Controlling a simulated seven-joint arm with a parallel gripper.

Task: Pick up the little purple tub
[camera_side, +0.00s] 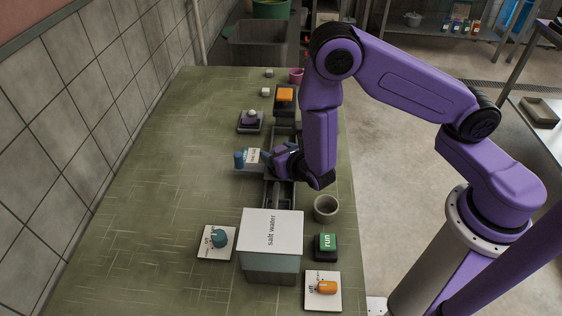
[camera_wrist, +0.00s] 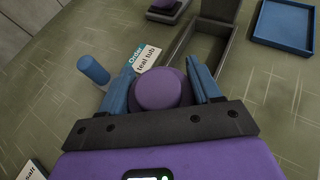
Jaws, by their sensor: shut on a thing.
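My gripper (camera_wrist: 160,88) is shut on a small round purple tub (camera_wrist: 160,90), whose top shows between the blue fingers in the wrist view. In the side view my gripper (camera_side: 272,160) is low over the dark channel in the middle of the table.
A blue cylinder (camera_side: 239,159) and an order card reading "teal tub" (camera_wrist: 147,60) stand beside my gripper. A salt water box (camera_side: 270,228), a grey cup (camera_side: 326,208) and a green run button (camera_side: 327,241) are nearer the camera. The table's left side is clear.

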